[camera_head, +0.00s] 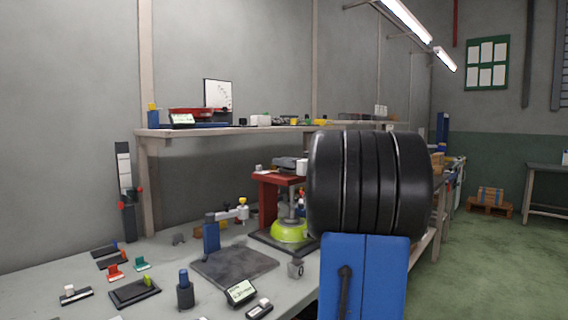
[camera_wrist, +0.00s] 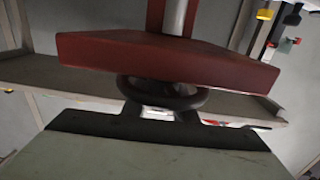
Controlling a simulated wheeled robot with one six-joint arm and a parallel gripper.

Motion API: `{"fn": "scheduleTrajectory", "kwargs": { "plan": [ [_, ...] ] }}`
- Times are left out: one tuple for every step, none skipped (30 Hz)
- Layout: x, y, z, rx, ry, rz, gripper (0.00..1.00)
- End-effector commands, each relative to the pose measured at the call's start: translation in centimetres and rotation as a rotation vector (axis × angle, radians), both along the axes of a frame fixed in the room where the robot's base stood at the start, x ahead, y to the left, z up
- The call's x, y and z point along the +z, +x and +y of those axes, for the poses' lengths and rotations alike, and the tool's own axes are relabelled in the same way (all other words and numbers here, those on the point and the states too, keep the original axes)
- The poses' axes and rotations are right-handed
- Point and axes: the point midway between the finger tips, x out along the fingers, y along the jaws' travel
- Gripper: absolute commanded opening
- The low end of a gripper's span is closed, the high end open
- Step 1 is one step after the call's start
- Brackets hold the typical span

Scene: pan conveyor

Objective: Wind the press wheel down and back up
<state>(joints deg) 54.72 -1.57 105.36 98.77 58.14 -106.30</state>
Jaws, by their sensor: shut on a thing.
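The press has a red frame (camera_head: 268,200) with a steel column and stands on the bench in the head view. A round green part (camera_head: 290,231) sits low in it. In the wrist view, the press's red plate (camera_wrist: 165,58) fills the upper middle, with a bright column above it. A dark ring, the press wheel (camera_wrist: 190,100), shows just below that plate. My gripper (camera_wrist: 160,112) has its dark fingers at the near side of the wheel and is shut on it. In the head view my arm hides part of the press, and the gripper is not clearly visible.
The workbench (camera_head: 50,283) holds several small items left of the press, including a dark plate (camera_head: 235,267) and a small display (camera_head: 241,291). A loaded shelf (camera_head: 240,131) runs behind. The green floor (camera_head: 480,270) at right is clear.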

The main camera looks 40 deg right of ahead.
Motion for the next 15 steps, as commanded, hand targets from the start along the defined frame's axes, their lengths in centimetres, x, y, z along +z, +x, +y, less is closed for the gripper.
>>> {"fn": "scheduleTrajectory", "kwargs": {
  "plan": [
    [-0.01,-0.01,0.0,-0.005,0.0,0.0,0.03],
    [-0.02,-0.01,-0.02,-0.011,0.0,0.0,0.03],
    [-0.02,-0.01,-0.04,-0.02,0.0,0.0,0.03],
    [0.0,-0.02,-0.05,-0.027,0.0,0.0,0.03],
    [0.03,-0.03,-0.07,-0.038,0.0,0.0,0.03],
    [0.07,-0.03,-0.1,-0.054,-0.001,-0.001,0.03],
    [0.09,-0.02,-0.13,-0.067,-0.001,-0.001,0.03],
    [0.08,-0.01,-0.14,-0.082,-0.001,0.0,0.03],
    [0.04,0.0,-0.22,-0.106,0.001,0.0,0.03],
    [0.02,-0.01,-0.3,-0.125,0.001,0.0,0.03],
    [0.02,-0.02,-0.37,-0.145,0.0,0.0,0.03],
    [0.08,-0.04,-0.46,-0.174,0.0,-0.001,0.03],
    [0.08,-0.04,-0.5,-0.194,0.0,-0.001,0.03],
    [0.05,-0.04,-0.57,-0.215,0.0,0.0,0.03],
    [-0.01,-0.06,-0.71,-0.242,0.001,0.0,0.03]
  ]
}}
